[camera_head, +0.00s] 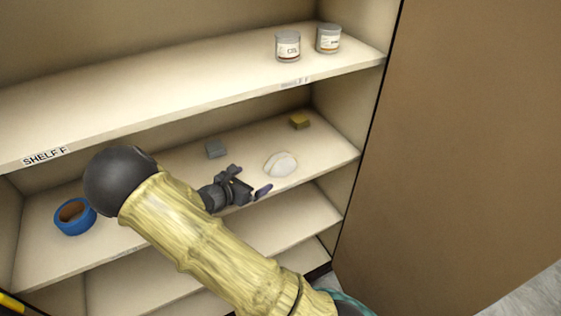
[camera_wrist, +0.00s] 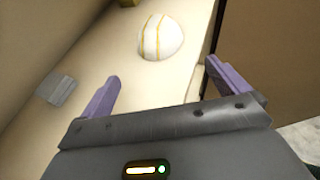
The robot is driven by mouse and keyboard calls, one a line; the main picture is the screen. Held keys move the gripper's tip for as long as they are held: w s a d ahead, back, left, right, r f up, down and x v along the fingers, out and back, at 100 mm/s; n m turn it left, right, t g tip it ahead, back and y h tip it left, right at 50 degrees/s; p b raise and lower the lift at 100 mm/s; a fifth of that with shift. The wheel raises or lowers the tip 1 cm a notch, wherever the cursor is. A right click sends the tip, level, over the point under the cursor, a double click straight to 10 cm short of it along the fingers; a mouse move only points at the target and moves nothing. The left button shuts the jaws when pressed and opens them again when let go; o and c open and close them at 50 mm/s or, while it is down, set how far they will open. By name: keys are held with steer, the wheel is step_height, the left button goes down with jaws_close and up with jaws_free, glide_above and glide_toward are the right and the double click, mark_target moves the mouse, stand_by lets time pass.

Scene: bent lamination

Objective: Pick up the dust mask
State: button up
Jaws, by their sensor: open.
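The dust mask (camera_head: 281,164) is a white, rounded cup lying on the middle shelf, toward its right end. In the wrist view the dust mask (camera_wrist: 161,38) shows yellowish bands across it and sits beyond the fingertips, roughly midway between them. My gripper (camera_head: 251,184) is at the front of that shelf, just left of and nearer than the mask, apart from it. In the wrist view my gripper (camera_wrist: 163,76) has its two purple fingers spread wide with nothing between them.
On the same shelf (camera_head: 335,157) are a grey block (camera_head: 215,148), a yellow block (camera_head: 299,121) and a blue tape roll (camera_head: 75,216). Two labelled jars, one left (camera_head: 288,46) and one right (camera_head: 328,38), stand on the shelf above. A brown panel (camera_head: 460,130) borders the right side.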

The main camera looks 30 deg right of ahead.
mark_target(273, 167)
steer(key=p+x, duration=0.1)
steer(key=x, duration=0.8)
steer(key=shift+p, duration=0.35)
steer(key=shift+w+d+p, duration=0.25)
steer(key=shift+d+p, duration=0.1)
steer(key=p+x, duration=0.1)
steer(key=x, duration=0.2)
steer(key=shift+w+d+p, duration=0.25)
steer(key=shift+d+p, duration=0.05)
steer(key=shift+w+d+f, duration=0.15)
steer(key=shift+d+f, duration=0.05)
steer(key=shift+d, duration=0.1)
steer(key=c, duration=0.7)
